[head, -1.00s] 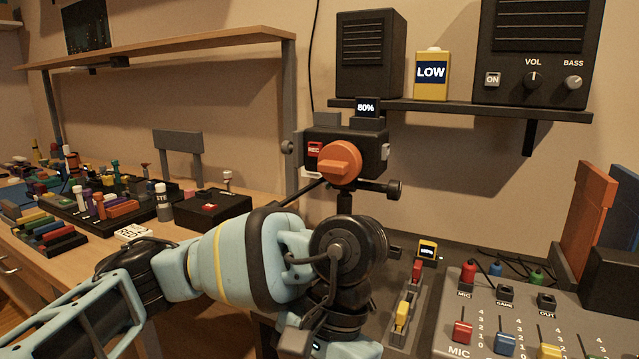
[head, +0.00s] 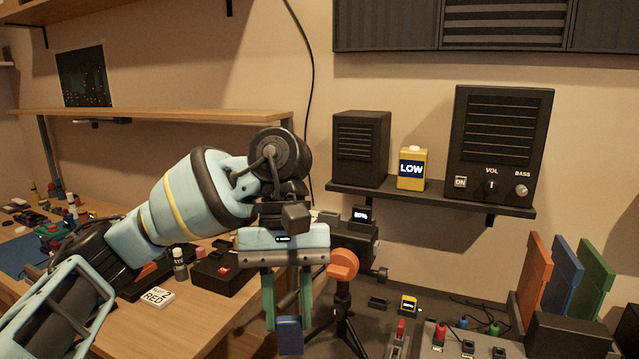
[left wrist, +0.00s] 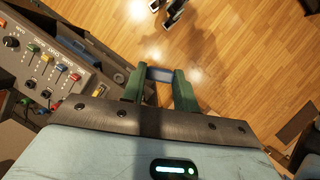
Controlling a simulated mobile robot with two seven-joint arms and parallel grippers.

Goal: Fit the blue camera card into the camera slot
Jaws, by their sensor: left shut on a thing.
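My left gripper (head: 287,318) points down in the head view, shut on the blue card (head: 289,336) and holding it upright below the fingertips. In the left wrist view the blue card (left wrist: 160,74) spans the gap between the green fingers (left wrist: 158,86). The black camera (head: 351,240) stands on a tripod just to the right of and behind the gripper, with an orange lens part (head: 343,264) and an "80%" display (head: 361,214) on top. The gripper hides part of the camera's left side. I cannot make out its slot. My right gripper is not in view.
A wall shelf (head: 430,196) with speakers and a yellow "LOW" box (head: 411,168) is at the back right. A mixer (head: 455,345) and upright coloured panels stand at the lower right. A wooden bench (head: 190,310) with small items is at the left.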

